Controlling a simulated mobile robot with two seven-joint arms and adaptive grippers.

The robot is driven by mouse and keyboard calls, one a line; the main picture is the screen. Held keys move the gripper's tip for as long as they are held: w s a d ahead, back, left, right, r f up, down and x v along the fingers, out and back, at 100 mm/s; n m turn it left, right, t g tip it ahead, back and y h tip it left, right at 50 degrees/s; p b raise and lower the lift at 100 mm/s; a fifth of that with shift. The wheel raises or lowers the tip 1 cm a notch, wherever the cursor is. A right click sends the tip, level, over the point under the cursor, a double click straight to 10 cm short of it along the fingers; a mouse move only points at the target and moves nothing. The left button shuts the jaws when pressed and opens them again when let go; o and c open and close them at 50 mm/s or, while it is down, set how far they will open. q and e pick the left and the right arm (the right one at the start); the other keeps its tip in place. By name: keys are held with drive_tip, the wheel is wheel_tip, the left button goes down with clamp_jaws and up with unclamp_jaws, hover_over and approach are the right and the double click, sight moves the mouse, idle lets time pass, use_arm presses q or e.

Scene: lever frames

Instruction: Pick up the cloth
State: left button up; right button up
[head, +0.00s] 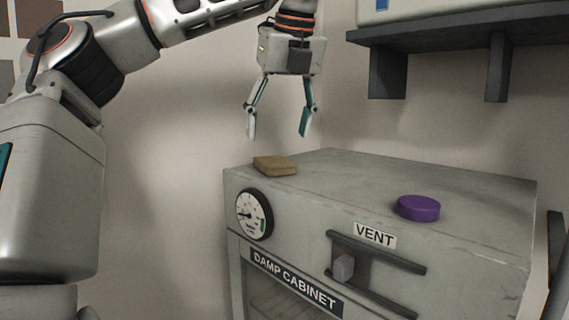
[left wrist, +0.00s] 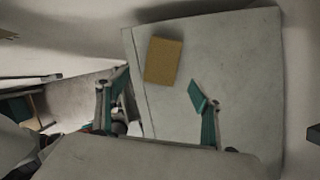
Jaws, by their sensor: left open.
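The cloth (head: 275,165) is a small, flat, tan-brown folded piece. It lies on top of the grey cabinet at its left end in the head view. In the left wrist view the cloth (left wrist: 163,61) lies near the cabinet top's left edge, beyond the fingers. My left gripper (head: 278,130) points down above the cabinet top, a little above the cloth and apart from it. It is open with nothing between its fingers. Its two teal-padded fingers (left wrist: 158,100) also show in the left wrist view. My right gripper is not in view.
The cabinet (head: 330,170) is labelled DAMP CABINET and has a round gauge (head: 254,214) and a VENT slider (head: 344,267) on its front. A purple round disc (head: 418,208) sits on its top at the right. A dark shelf (head: 450,38) hangs above on the wall.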

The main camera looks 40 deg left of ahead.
sight(275, 160)
use_arm(q)
drive_tip(key=shift+s+a+f, duration=0.1)
drive_tip(key=shift+a+f, duration=0.1)
drive_tip(key=shift+f, duration=0.25)
drive_tip(key=shift+a+f, duration=0.2)
drive_tip(key=shift+f, duration=0.25)
drive_tip(key=x, duration=0.2)
drive_tip(key=w+x, duration=0.1)
drive_tip(key=x, duration=0.2)
drive_tip(key=shift+a, duration=0.1)
drive_tip(key=c, duration=1.3)
wheel_tip(275, 160, up, 20)
drive_tip(key=shift+f, duration=0.1)
drive_tip(key=shift+o, duration=1.1)
